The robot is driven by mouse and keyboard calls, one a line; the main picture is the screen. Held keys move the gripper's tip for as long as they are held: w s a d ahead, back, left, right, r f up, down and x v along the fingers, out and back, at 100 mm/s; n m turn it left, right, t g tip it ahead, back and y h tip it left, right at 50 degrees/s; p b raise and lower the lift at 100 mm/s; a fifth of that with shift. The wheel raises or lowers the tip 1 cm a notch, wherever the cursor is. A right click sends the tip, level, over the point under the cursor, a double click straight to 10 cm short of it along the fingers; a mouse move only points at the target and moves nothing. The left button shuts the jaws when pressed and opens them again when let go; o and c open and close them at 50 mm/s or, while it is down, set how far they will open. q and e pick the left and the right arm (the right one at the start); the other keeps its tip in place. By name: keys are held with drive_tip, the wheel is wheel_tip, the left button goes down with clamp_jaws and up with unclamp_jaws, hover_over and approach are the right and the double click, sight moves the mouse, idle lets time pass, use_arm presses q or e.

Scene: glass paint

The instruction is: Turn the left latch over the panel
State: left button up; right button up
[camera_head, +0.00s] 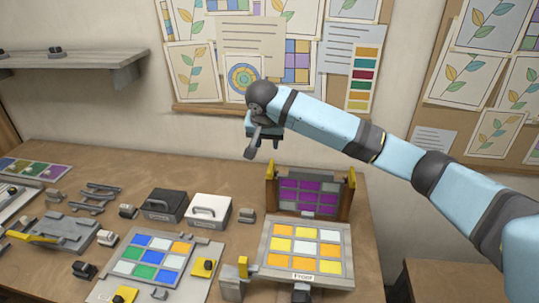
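An upright panel with purple and grey panes (308,185) stands between two brown posts at the back right of the table. A yellow latch (270,171) sits at the top of the left post, and another yellow latch (351,178) is on the right post. I cannot tell whether either latch overlaps the panel. My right gripper (264,149) hangs above and slightly left of the left latch, apart from it. Its fingers point down, look spread and hold nothing visible. My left gripper is out of view.
A flat colored panel labeled Front (303,276) lies before the stand, with a yellow-topped clamp (243,267) at its left. Another colored panel (209,253), a black case (165,206) and a white case (208,210) lie left. A wall board (190,107) is behind.

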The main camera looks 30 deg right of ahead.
sight(271, 166)
drive_tip(key=x, duration=0.4)
drive_tip(key=p+x, duration=0.1)
drive_tip(key=x, duration=0.3)
drive_tip(key=p+x, duration=0.1)
drive_tip(key=x, duration=0.3)
drive_tip(key=shift+w+d, duration=0.25)
drive_tip(key=shift+w, duration=0.05)
drive_tip(key=shift+w+d+f+p, duration=0.15)
drive_tip(key=shift+f+p, duration=0.2)
drive_tip(key=shift+f, duration=0.2)
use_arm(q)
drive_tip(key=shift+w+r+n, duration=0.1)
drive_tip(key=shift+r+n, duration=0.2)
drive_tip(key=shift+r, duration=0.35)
use_arm(e)
drive_tip(key=shift+w+f, duration=0.1)
drive_tip(key=shift+f, duration=0.1)
drive_tip(key=shift+c, duration=0.2)
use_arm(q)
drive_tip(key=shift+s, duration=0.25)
use_arm(e)
clamp_jaws()
